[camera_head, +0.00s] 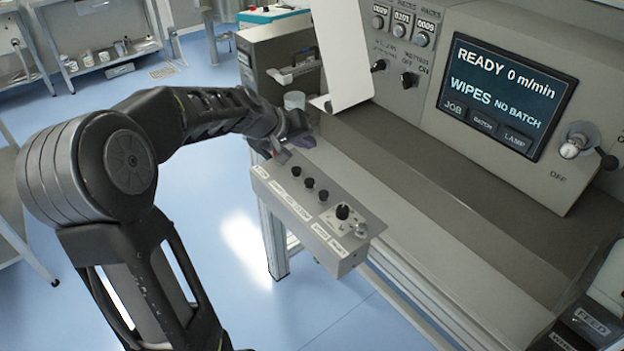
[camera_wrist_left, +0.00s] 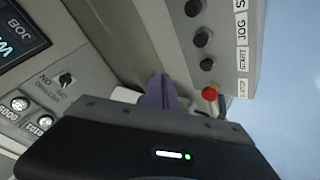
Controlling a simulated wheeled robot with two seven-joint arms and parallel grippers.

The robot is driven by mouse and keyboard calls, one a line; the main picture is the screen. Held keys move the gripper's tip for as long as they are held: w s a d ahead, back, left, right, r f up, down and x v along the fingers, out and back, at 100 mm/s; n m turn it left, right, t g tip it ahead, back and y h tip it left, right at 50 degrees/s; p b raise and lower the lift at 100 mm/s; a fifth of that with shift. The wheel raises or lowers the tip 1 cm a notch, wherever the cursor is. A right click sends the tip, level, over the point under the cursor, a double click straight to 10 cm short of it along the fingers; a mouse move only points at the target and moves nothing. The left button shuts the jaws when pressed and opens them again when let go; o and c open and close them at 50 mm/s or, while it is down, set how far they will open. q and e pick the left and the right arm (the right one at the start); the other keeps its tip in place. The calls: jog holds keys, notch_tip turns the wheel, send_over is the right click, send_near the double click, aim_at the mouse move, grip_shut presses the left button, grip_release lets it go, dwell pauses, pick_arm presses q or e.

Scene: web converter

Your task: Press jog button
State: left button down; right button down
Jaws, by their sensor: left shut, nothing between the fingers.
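A grey control box (camera_head: 310,207) with a row of buttons sticks out at the front of the machine. My left gripper (camera_head: 303,140), with purplish fingers (camera_wrist_left: 162,92), is shut and empty. It is at the box's far end, near the red button and apart from the jog button. Contact with the box cannot be told.
A screen (camera_head: 507,97) on the machine reads READY, 0 m/min, WIPES, NO BATCH. A white web sheet (camera_head: 342,50) hangs behind my left gripper. A knob (camera_head: 343,212) sits at the box's near end. Open blue floor (camera_head: 225,255) lies left of the box.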

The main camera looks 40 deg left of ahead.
pick_arm(q)
jog(key=b, duration=0.6)
send_over(307, 183)
jog(key=shift+f, duration=4)
jog(key=shift+f+b, duration=0.4)
jog(key=shift+b, duration=0.2)
jog(key=shift+f+b, duration=0.4)
jog(key=shift+b, duration=0.15)
